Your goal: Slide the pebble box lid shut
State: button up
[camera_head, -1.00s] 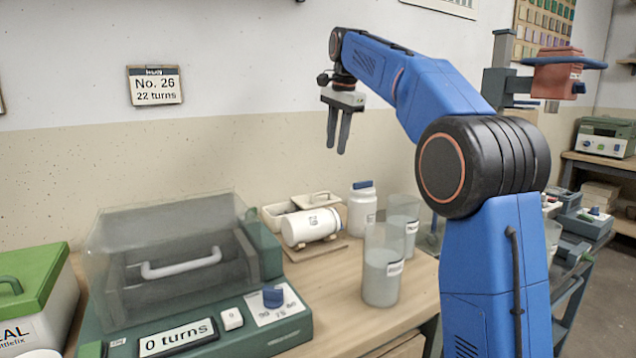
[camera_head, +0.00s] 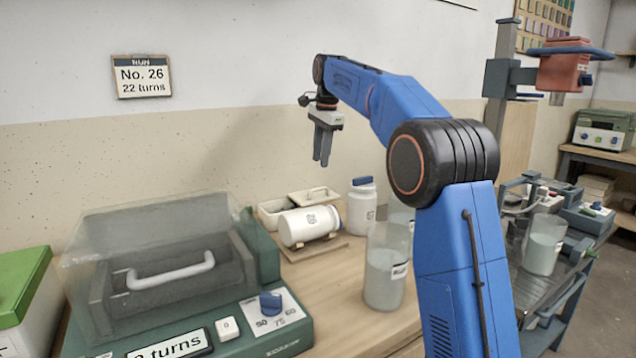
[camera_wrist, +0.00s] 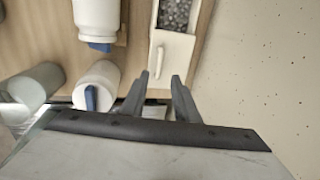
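The white pebble box (camera_head: 270,213) stands at the back of the bench by the wall. The wrist view shows its open part with grey pebbles (camera_wrist: 177,14). Its white lid (camera_wrist: 173,48), with a handle (camera_wrist: 159,62), covers the other part; in the head view the lid (camera_head: 314,194) is behind a white jar. My gripper (camera_head: 321,161) hangs in the air above the box, pointing down. Its fingers (camera_wrist: 160,76) are apart with nothing between them, and in the wrist view their tips appear near the handle end of the lid, without visible contact.
A white jar (camera_head: 308,226) lies on a wooden stand before the box. A blue-capped jar (camera_head: 361,207) and a clear beaker (camera_head: 385,275) stand to the right. A clear-lidded machine (camera_head: 170,270) fills the left. The bench front between machine and beaker is bare.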

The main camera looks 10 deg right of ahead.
send_over(318, 198)
jog(key=f, duration=0.9)
jog(key=shift+s+f, duration=0.2)
jog(key=shift+c, duration=0.3)
grip_shut()
jog(key=shift+a, duration=0.1)
dwell(0.6)
